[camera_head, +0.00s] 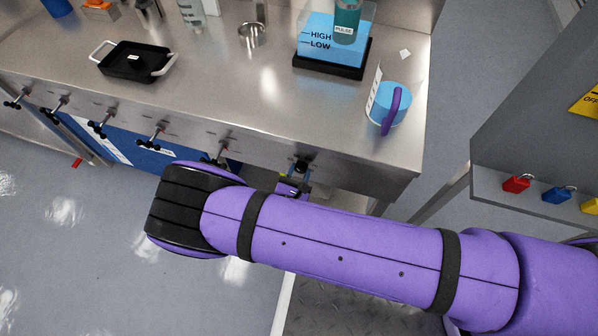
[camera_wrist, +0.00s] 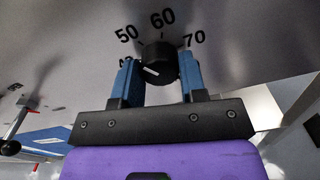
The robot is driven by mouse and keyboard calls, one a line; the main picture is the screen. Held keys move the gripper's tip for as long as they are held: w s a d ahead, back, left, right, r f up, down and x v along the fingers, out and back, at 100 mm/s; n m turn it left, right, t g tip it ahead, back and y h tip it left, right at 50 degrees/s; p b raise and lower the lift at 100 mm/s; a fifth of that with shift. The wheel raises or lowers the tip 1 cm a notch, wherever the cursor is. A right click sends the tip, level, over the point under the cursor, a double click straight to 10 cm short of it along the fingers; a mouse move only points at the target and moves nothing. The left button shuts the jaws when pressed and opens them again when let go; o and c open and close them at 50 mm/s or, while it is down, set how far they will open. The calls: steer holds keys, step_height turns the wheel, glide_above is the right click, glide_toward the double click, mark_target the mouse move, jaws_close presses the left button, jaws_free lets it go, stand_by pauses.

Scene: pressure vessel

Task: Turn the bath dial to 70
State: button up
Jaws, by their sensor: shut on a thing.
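The bath dial (camera_wrist: 155,62) is a round black knob with a short white mark on its lower left face, on the metal front panel. The printed numbers 50, 60 and 70 arc above it in the wrist view; a further number at left is partly hidden by a finger. My gripper (camera_wrist: 158,75) has its two blue fingers on either side of the dial and is shut on it. In the head view my gripper (camera_head: 300,168) is at the counter's front face, mostly hidden by my purple arm; the dial cannot be made out there.
Several valve handles (camera_head: 152,135) stick out along the counter front (camera_head: 190,115) to the left. A blue bath (camera_head: 322,38), a blue mug-like jug (camera_head: 390,103) and a black tray (camera_head: 134,61) stand on top. Padlocks (camera_head: 516,184) sit on a grey ledge at right.

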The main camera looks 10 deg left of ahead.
steer(key=m, duration=0.5)
steer(key=shift+m, duration=0.3)
steer(key=m, duration=1)
steer(key=shift+f+m, duration=0.1)
steer(key=shift+m, duration=0.3)
steer(key=m, duration=0.5)
steer(key=shift+m, duration=0.4)
steer(key=o, duration=0.9)
steer(key=s, duration=0.7)
steer(key=s+a, duration=0.1)
steer(key=s, duration=0.3)
